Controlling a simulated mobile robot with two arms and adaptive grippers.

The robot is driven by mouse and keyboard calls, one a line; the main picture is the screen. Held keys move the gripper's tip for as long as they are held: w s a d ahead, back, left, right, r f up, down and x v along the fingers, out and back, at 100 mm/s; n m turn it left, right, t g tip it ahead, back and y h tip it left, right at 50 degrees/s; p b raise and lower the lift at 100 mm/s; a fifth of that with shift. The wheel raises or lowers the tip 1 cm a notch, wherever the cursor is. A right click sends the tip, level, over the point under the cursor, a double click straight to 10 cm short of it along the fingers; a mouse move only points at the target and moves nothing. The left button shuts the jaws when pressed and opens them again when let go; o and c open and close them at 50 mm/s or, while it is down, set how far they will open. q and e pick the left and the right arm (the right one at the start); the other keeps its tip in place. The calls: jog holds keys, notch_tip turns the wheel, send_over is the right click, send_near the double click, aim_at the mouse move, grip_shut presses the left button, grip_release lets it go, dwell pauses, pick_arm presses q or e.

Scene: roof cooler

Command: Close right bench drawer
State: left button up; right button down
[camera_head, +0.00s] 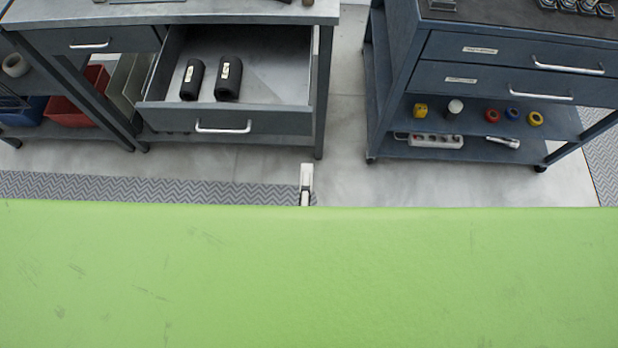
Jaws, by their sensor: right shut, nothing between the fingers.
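The right bench drawer (224,121) is pulled open from the grey workbench (200,12). Two black cylinders with pale labels, one on the left (192,79) and one on the right (229,78), lie inside it. A silver bar handle (223,127) is on its dark front. My right gripper (306,180) shows as a small pale shape just above the green surface, in front of and apart from the drawer, lower right of its handle. It is shut and empty. My left gripper is not in view.
A left bench drawer (90,44) is shut. A dark tool cart (490,80) with two shut drawers and several tape rolls on a shelf stands at right. A red bin (75,112) is under the bench. Bare floor lies between bench and cart. A large green surface (300,280) fills the foreground.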

aim_at(310, 125)
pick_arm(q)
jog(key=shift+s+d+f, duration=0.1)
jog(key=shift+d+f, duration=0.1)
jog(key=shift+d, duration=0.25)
pick_arm(e)
jog(key=w, duration=1)
jog(key=shift+d, duration=0.2)
